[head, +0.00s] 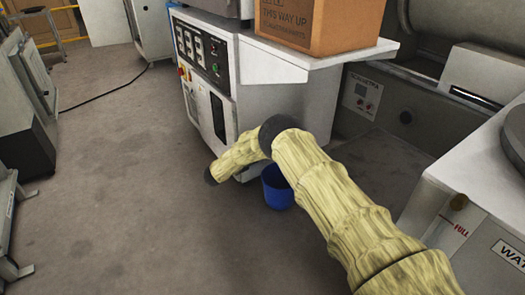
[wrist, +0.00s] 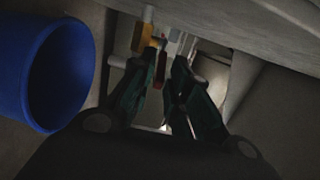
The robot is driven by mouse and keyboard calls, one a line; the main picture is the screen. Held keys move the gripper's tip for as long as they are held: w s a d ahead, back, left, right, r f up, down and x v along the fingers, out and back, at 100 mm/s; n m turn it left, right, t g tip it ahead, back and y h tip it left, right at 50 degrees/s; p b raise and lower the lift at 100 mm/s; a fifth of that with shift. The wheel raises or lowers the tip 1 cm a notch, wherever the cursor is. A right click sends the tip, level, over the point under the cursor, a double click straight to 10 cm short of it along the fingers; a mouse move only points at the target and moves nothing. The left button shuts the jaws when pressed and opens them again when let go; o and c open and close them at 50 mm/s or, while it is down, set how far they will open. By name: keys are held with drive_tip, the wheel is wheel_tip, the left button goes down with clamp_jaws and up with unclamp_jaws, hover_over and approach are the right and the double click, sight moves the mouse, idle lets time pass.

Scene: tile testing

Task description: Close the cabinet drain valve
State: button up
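The white cabinet (head: 209,98) stands at the centre of the head view, with a control panel on its front. In the wrist view, under the cabinet's pale lower edge, there is a small valve-like fitting with a yellow part (wrist: 143,38) and a narrow red part (wrist: 161,66), likely its handle. My gripper (wrist: 165,62) has its two dark green fingers apart. The red part shows in the gap between the fingertips; I cannot tell whether either finger touches it. In the head view my arm, in a yellowish sleeve, hides the gripper and the valve.
A blue bucket (head: 277,188) stands on the floor by the cabinet; it also shows close at the left of the wrist view (wrist: 62,75). A cardboard box (head: 318,24) sits on the cabinet's side shelf (head: 272,68). A white tank (head: 470,205) is at right.

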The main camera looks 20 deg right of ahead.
drive_tip(key=v, duration=0.9)
